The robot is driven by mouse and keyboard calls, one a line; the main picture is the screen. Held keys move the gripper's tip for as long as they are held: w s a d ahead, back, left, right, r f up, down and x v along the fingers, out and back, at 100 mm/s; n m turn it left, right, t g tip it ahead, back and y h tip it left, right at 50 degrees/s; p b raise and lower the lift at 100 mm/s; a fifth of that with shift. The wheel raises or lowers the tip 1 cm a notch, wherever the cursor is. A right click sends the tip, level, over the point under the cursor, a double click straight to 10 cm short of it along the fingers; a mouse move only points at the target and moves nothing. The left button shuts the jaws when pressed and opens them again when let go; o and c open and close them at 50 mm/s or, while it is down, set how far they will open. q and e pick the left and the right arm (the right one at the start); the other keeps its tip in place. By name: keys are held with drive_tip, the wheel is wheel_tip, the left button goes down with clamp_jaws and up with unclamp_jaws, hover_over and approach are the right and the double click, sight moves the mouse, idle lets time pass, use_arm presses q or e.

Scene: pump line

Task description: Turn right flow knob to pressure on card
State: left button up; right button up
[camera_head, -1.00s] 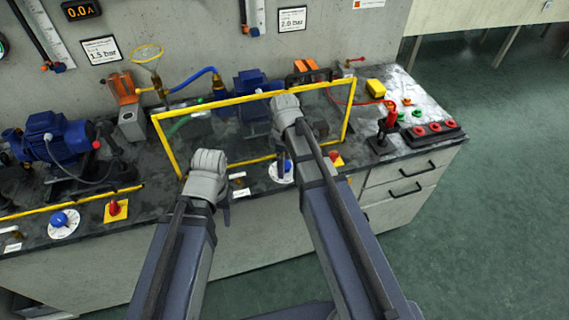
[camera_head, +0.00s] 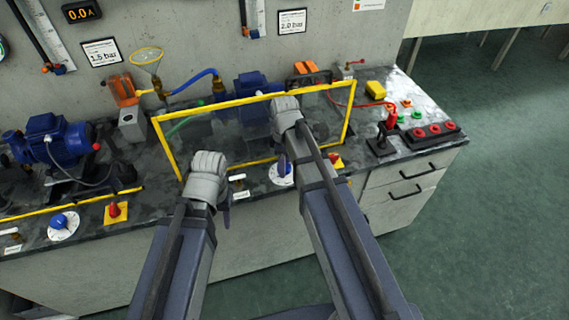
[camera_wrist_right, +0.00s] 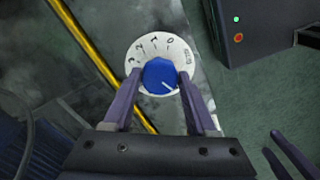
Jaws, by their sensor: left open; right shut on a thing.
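The right flow knob (camera_wrist_right: 160,74) is blue and sits on a white numbered dial (camera_wrist_right: 134,52), with a pale pointer line toward the lower right in the wrist view. My right gripper (camera_wrist_right: 161,78) is shut on it, one finger on each side. In the head view the dial (camera_head: 277,178) shows at the bench front edge, partly behind my right arm. My left gripper (camera_head: 226,208) is open and empty, left of the dial. A card reading 2.0 bar (camera_head: 291,22) hangs on the wall above the right pump (camera_head: 250,85).
A clear panel with a yellow frame (camera_head: 163,145) stands behind my grippers. A red emergency button (camera_head: 337,163) is right of the dial. A second blue knob (camera_head: 60,221) and a 1.5 bar card (camera_head: 101,50) are at left. Open floor (camera_head: 490,220) lies at right.

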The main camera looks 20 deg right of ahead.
drive_tip(key=m, duration=0.7)
drive_tip(key=shift+m, duration=0.3)
drive_tip(key=m, duration=0.4)
drive_tip(key=shift+a+m, duration=0.1)
drive_tip(key=shift+m, duration=1.9)
drive_tip(key=o, duration=1.4)
drive_tip(key=shift+c, duration=0.2)
